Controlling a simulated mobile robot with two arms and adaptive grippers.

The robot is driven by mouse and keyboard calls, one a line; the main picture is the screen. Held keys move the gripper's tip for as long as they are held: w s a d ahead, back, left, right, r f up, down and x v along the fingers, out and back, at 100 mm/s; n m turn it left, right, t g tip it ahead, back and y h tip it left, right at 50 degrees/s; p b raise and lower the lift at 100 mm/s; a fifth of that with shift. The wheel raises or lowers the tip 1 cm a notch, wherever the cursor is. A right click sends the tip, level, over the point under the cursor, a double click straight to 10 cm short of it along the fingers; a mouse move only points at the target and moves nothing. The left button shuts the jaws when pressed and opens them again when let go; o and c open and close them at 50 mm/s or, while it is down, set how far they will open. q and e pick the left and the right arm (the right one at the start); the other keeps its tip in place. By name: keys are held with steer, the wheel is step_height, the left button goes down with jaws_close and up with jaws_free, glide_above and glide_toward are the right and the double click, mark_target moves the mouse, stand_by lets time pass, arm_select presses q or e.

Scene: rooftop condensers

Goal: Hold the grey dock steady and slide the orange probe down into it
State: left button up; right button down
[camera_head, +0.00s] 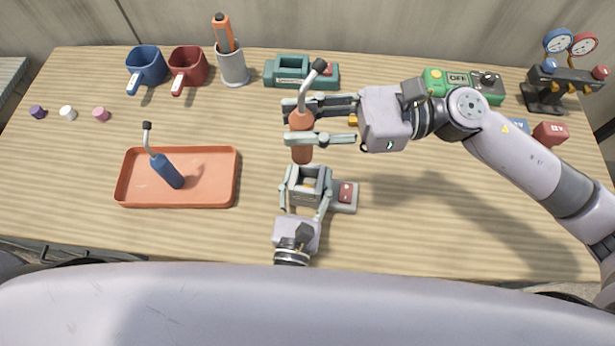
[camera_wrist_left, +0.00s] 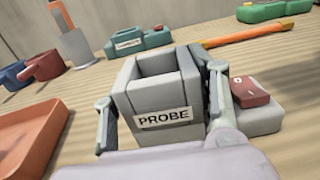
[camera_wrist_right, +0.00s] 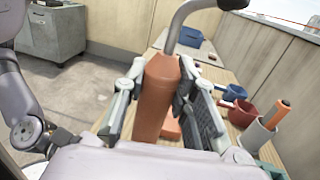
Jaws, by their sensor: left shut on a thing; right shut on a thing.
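The grey dock (camera_head: 309,174) stands at the table's near middle, with a red switch on its right-hand base. The left wrist view shows its open top and the label PROBE (camera_wrist_left: 165,117). My left gripper (camera_head: 306,190) is shut on it, one finger on each side. The orange probe (camera_head: 301,152), with a bent grey neck and black tip, is in my right gripper (camera_head: 300,122), which is shut on its handle. The probe also shows in the right wrist view (camera_wrist_right: 157,100). It looks roughly upright, its lower end just beyond the dock in the head view and outside it.
A coral tray (camera_head: 215,195) with a blue probe (camera_head: 168,172) lies left. Blue (camera_head: 146,64) and red (camera_head: 188,66) mugs, a grey cup (camera_head: 232,68), a teal dock (camera_head: 300,72), a green box (camera_head: 450,82) and gauges (camera_head: 558,85) line the back. An orange rod (camera_wrist_left: 255,35) lies beyond the dock.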

mark_target(309, 162)
arm_select(q)
steer(key=shift+c, duration=0.5)
arm_select(e)
steer(key=f, duration=0.1)
steer(key=f+n+g, duration=0.1)
steer(key=f, duration=0.1)
steer(key=w+f+g, duration=0.1)
steer(key=f, duration=0.1)
steer(key=shift+d+f, duration=0.1)
steer(key=shift+d, duration=0.25)
steer(key=shift+f, duration=1.35)
steer(key=shift+f, duration=0.25)
steer(key=shift+f, duration=0.35)
steer(key=shift+f, duration=0.15)
steer(key=shift+f, duration=0.35)
steer(key=shift+f, duration=0.95)
steer(key=shift+f, duration=0.3)
